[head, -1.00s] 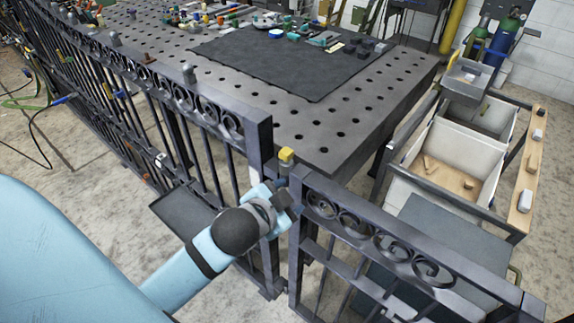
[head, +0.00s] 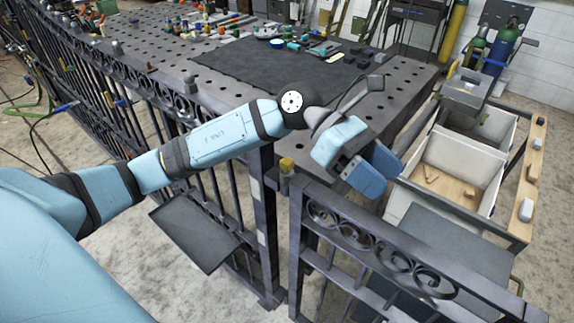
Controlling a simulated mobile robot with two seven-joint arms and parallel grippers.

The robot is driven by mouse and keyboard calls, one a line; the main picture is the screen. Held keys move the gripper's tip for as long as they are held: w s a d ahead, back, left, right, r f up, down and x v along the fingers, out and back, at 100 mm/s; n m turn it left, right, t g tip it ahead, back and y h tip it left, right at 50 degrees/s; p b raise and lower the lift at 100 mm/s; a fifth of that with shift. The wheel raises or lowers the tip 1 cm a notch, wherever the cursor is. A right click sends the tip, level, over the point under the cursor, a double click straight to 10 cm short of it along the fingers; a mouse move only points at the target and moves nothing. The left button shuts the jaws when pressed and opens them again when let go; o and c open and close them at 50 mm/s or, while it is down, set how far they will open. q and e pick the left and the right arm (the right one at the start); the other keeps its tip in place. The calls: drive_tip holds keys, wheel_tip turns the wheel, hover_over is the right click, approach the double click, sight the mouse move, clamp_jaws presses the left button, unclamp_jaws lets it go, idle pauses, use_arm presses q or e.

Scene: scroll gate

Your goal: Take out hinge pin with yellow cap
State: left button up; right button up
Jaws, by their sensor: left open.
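The hinge pin with the yellow cap (head: 287,164) stands upright at the gap between the fence panel's end post and the scrolled gate (head: 385,250). Its yellow cap and a short grey part below show; the rest is hidden in the hinge. My left gripper (head: 376,170) is open and empty. It is to the right of the pin, above the gate's near end and in front of the table's corner, apart from the cap. My right gripper is not in view.
A perforated metal table (head: 405,95) with a dark mat (head: 275,68) and small parts stands behind the fence. A grey tray (head: 195,236) hangs by the fence. Bins (head: 455,165) stand at right.

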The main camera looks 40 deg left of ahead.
use_arm(q)
drive_tip(key=w+a+f+m+t+y, duration=0.1)
drive_tip(key=w+a+f+m+y, duration=0.2)
drive_tip(key=a+y, duration=0.45)
drive_tip(key=r+y, duration=0.2)
drive_tip(key=y, duration=0.5)
hover_over(288, 161)
drive_tip(key=shift+n+t, duration=0.4)
wheel_tip(288, 161, down, 7)
drive_tip(key=shift+w+a+f, duration=0.1)
drive_tip(key=shift+f, duration=0.05)
drive_tip(key=shift+f+p, duration=0.55)
drive_tip(key=shift+f, duration=2.4)
drive_tip(key=c, duration=1.1)
drive_tip(key=shift+o, duration=0.2)
drive_tip(key=shift+r, duration=0.1)
